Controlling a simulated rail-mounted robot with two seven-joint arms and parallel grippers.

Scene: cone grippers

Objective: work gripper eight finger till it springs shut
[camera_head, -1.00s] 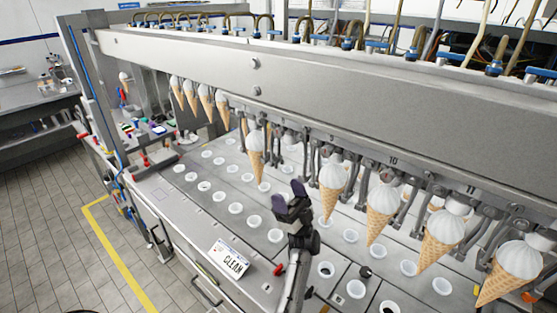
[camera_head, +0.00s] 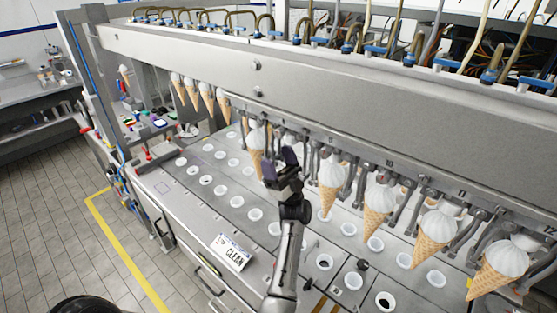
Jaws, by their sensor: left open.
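A row of metal cone grippers hangs under the long machine beam (camera_head: 300,95). A stretch with bare hanging fingers (camera_head: 311,160) and no cone lies between the cone (camera_head: 255,140) on its left and the cone (camera_head: 332,180) on its right. By the legible labels 10 and 11 further right, this would be gripper eight; its own number is not readable. My left gripper (camera_head: 281,166), with dark purple fingertips, is open and raised just in front of and below this stretch. It partly hides the fingers there, so I cannot tell contact. My right gripper is out of view.
More cones hang to the right (camera_head: 438,230) and far left (camera_head: 190,92). The metal deck (camera_head: 190,205) below has rows of white-rimmed holes and a "CLEAN" sign (camera_head: 232,252). Tiled floor lies open at the left. A side bench (camera_head: 40,100) stands far left.

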